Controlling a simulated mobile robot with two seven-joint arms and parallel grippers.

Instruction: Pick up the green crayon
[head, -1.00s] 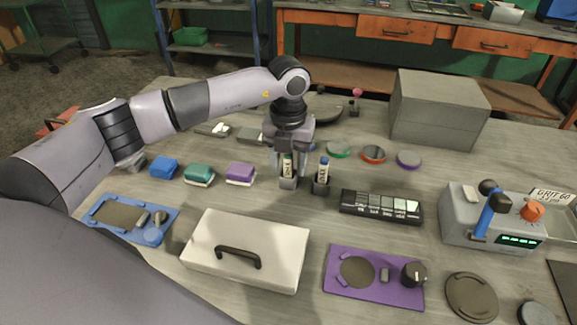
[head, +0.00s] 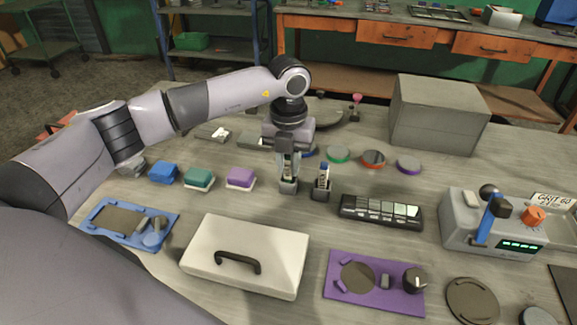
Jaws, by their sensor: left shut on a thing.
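My left gripper (head: 288,163) points straight down at the middle of the table. It is shut on the green crayon (head: 288,171), a small upright stick with a pale label. The crayon's lower end is at or in a small grey holder (head: 288,187); I cannot tell whether it has lifted off the bottom. The crayon's top is hidden between the fingers. A similar crayon with a blue top (head: 323,172) stands in a second grey holder (head: 321,191) just to the right. My right gripper is not in view.
Blue, teal and purple blocks (head: 240,178) lie left of the holders. A white case (head: 246,256) and a purple plate (head: 375,283) lie in front. A dark swatch strip (head: 381,211) is to the right, with a grey box (head: 437,112) behind. Coloured discs (head: 373,158) lie behind the holders.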

